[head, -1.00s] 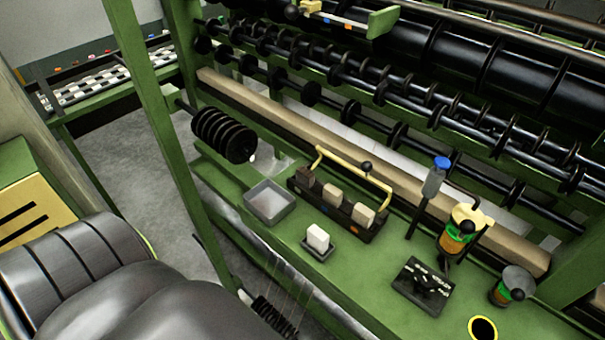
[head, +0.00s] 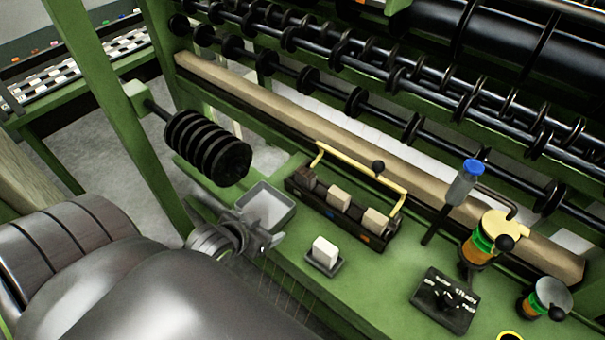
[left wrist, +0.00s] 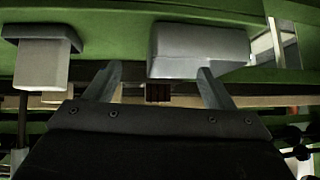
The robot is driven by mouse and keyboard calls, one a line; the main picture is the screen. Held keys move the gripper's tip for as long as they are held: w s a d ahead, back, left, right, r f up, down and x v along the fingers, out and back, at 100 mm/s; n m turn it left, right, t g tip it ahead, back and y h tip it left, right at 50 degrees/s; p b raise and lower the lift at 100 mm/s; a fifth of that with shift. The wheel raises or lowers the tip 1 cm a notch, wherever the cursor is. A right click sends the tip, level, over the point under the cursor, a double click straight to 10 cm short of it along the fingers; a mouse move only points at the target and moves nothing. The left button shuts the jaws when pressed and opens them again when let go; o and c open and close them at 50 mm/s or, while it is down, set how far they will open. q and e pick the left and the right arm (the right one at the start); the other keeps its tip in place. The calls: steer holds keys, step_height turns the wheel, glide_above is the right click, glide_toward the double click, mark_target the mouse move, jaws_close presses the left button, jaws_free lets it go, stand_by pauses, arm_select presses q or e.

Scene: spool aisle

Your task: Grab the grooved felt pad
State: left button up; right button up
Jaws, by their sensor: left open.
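A white block (head: 325,250), with no grooves that I can make out, stands in a small dark holder on the green bench. Behind it a black rack (head: 318,207) holds a dark brown block (head: 308,179) and two beige blocks (head: 340,197) (head: 375,219). I cannot tell from the head view which one is grooved felt. My left gripper (head: 268,242) is open and empty, beside the grey tray (head: 283,225) and left of the white block. In the left wrist view the white block (left wrist: 41,62) is left of the open fingers (left wrist: 157,78). My right gripper is not in view.
A yellow handle (head: 335,155) arches over the rack. Black discs (head: 208,148) on a spindle and a green post (head: 110,110) stand at the left. A blue-capped bottle (head: 464,183), orange-green container (head: 478,245) and black plate (head: 447,300) stand to the right.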

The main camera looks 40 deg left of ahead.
mark_target(306, 172)
arm_select(q)
steer(key=w+a+r+t+h, duration=0.1)
steer(key=w+r+t+h, duration=0.1)
steer(key=w+r+t, duration=0.3)
steer(key=shift+m+g, duration=0.3)
steer(key=shift+g, duration=0.1)
steer(key=x, duration=0.4)
steer(key=r+x, duration=0.1)
steer(key=x, duration=0.7)
steer(key=shift+w+a+r, duration=0.15)
steer(key=shift+w+r, duration=0.05)
steer(key=shift+w, duration=0.35)
steer(key=shift+a+p+x, duration=0.2)
steer(key=shift+p+x, duration=0.05)
steer(key=shift+x, duration=1.1)
steer(key=shift+a+p+x, duration=0.15)
steer(key=shift+p+x, duration=0.05)
steer(key=shift+x, duration=1.1)
steer(key=shift+c, duration=0.3)
steer(key=c, duration=1)
